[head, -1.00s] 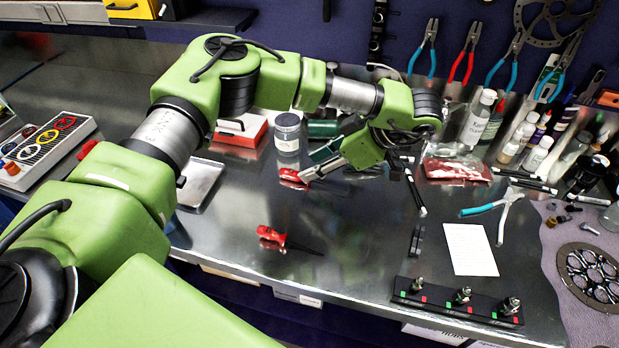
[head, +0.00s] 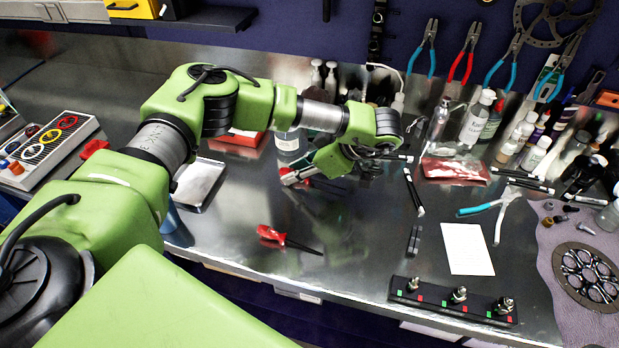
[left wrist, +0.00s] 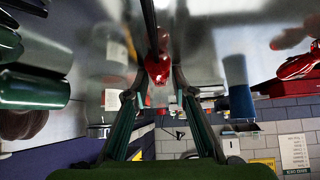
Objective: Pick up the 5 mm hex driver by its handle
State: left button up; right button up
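Two red-handled drivers lie on the metal bench. One driver (head: 285,171) is at my left gripper, which partly hides it; the other driver (head: 271,234) lies nearer the front edge, its dark shaft pointing right. I cannot read a size on either. My left gripper (head: 296,177) is low over the bench at the farther driver. In the left wrist view the two fingers of the gripper (left wrist: 153,92) are apart, with a red handle (left wrist: 158,69) between and just beyond their tips. Contact is not visible. My right gripper is not in view.
A grey jar (head: 287,140) and a red tray (head: 238,143) stand behind the gripper. A metal tray (head: 200,184) lies to its left. To the right are black pens, a white paper (head: 467,249) and a black rack (head: 452,301). The bench front centre is mostly clear.

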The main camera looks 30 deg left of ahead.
pick_arm(q)
grip_shut()
